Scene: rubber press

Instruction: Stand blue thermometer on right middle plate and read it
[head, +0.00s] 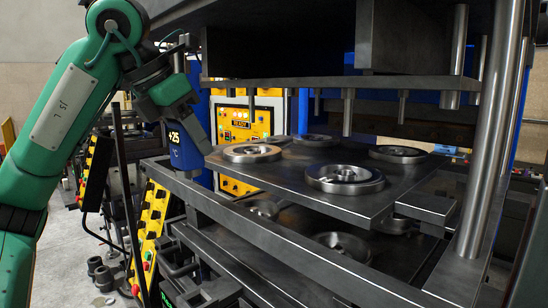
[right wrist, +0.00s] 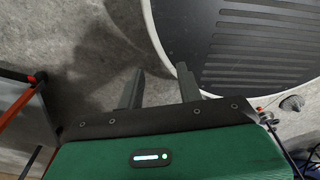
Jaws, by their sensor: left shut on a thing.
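The blue thermometer (head: 177,158) is upright and shows "+25" and "°C" on its dark display. My left gripper (head: 184,118) is shut on it in the head view. It is held just left of the middle plate (head: 290,183) of the press, near the plate's left corner. Several round metal moulds lie on this plate, including a front one (head: 345,178) and a left one (head: 252,153). Whether the thermometer touches anything below cannot be told. My right gripper (right wrist: 161,88) shows in the right wrist view, with its fingers apart and empty.
The upper press block (head: 335,90) hangs over the plate with posts pointing down. A thick steel column (head: 490,150) stands at right. A lower plate with moulds (head: 342,243) lies beneath. Yellow control panels (head: 152,222) are at left. A ribbed grey surface (right wrist: 250,45) is beyond my right gripper.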

